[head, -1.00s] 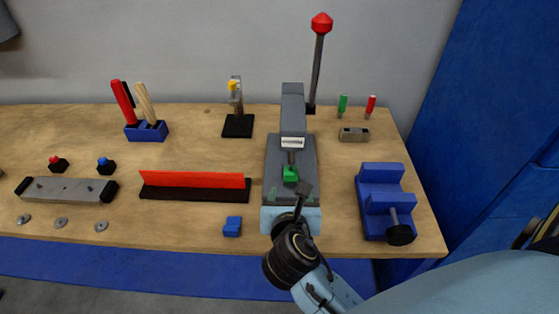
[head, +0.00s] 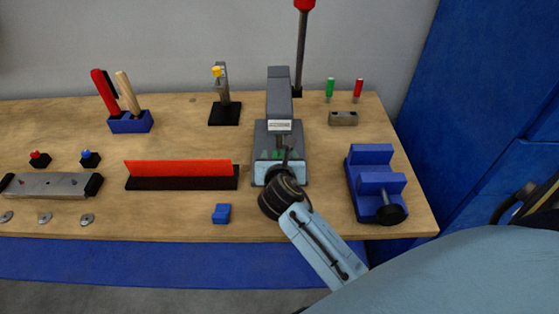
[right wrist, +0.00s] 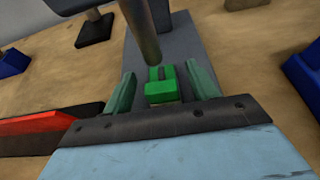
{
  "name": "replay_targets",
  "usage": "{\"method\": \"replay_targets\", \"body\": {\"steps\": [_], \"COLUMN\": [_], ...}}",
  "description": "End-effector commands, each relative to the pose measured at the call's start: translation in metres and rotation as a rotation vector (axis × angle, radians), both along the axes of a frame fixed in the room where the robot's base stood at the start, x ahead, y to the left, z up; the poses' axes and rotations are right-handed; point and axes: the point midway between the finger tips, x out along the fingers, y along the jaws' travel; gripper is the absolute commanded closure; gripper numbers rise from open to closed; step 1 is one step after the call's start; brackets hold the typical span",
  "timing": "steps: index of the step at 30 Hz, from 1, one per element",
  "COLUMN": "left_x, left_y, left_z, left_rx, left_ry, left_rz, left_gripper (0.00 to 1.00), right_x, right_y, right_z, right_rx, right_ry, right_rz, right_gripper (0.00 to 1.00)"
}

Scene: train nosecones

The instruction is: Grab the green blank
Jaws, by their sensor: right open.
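The green blank (right wrist: 162,86) is a small stepped block on the grey base of the press. In the right wrist view it lies between the two spread fingers of my right gripper (right wrist: 160,76), with a gap visible on each side. The gripper is open and holds nothing. In the head view my right gripper (head: 279,157) is over the front of the press base (head: 294,141), and the arm partly hides the blank there. The grey press ram (right wrist: 139,28) comes down just beyond the blank. My left gripper is not in view.
A blue vise (head: 374,182) stands right of the press. A red bar on a black base (head: 180,184) lies to the left, and a small blue block (head: 221,213) is near the front edge. The press's red-knobbed lever (head: 301,45) rises behind.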

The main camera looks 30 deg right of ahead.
Motion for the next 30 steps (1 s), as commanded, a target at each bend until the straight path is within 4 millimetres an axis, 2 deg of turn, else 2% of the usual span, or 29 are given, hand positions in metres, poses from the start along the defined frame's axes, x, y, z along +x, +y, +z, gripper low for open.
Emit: {"method": "replay_targets", "body": {"steps": [5, 16, 25, 30], "left_x": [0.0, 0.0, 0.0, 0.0], "left_y": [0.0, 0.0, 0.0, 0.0], "left_z": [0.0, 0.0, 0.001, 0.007], "left_rx": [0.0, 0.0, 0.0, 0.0], "left_ry": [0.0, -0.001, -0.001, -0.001], "left_rz": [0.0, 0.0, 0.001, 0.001], "left_gripper": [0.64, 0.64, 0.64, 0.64], "right_x": [0.0, 0.0, 0.0, 0.0], "right_y": [0.0, 0.0, 0.0, 0.0], "right_z": [0.0, 0.0, 0.003, 0.017], "right_rx": [0.0, -0.001, -0.001, -0.003], "right_ry": [0.0, 0.0, -0.001, -0.003], "right_rz": [0.0, 0.0, 0.0, 0.001], "right_gripper": [0.42, 0.9, 0.9, 0.9]}}
